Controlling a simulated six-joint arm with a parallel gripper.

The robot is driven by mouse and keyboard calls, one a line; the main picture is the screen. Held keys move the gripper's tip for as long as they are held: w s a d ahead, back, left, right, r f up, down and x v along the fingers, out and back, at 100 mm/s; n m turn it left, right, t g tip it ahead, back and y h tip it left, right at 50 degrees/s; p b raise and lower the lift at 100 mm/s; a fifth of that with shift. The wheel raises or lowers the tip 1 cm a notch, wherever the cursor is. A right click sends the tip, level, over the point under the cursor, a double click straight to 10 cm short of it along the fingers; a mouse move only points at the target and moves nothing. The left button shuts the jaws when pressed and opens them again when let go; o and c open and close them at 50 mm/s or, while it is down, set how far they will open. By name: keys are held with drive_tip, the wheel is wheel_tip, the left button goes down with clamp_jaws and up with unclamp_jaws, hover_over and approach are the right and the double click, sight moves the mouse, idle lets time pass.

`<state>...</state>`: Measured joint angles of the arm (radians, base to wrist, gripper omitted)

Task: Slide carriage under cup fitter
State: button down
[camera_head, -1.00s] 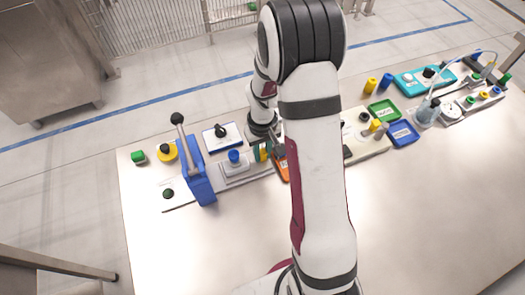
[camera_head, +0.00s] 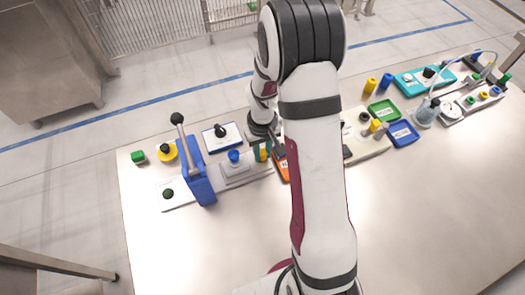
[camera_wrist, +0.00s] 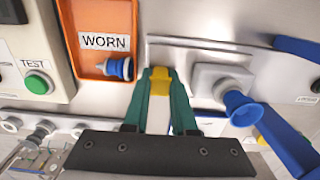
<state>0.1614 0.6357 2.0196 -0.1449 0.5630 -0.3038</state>
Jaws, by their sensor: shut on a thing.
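The carriage (camera_head: 236,168) is a grey block on a pale rail plate, with a blue cup (camera_head: 234,156) standing on it. It also shows in the wrist view (camera_wrist: 208,78) with its blue cup (camera_wrist: 240,108), right of my fingers. The blue cup fitter (camera_head: 199,184) with its upright lever stands left of the carriage in the head view; a blue part of it (camera_wrist: 285,140) shows at the right of the wrist view. My gripper (camera_wrist: 160,85) is shut on a yellow grip piece (camera_wrist: 160,77), its green fingers either side. Whether this piece joins the carriage cannot be told.
An orange tray (camera_wrist: 75,50) labelled WORN holds a blue cup (camera_wrist: 119,68). A panel with a green TEST button (camera_wrist: 37,84) is beside it. Green and blue trays (camera_head: 403,133) lie further right. The table front is clear.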

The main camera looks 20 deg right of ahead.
sight(226, 167)
drive_tip(key=a, duration=1)
drive_tip(key=shift+a, duration=0.3)
drive_tip(key=c, duration=0.7)
unclamp_jaws()
wheel_tip(226, 167, up, 16)
drive_tip(key=shift+f, duration=0.1)
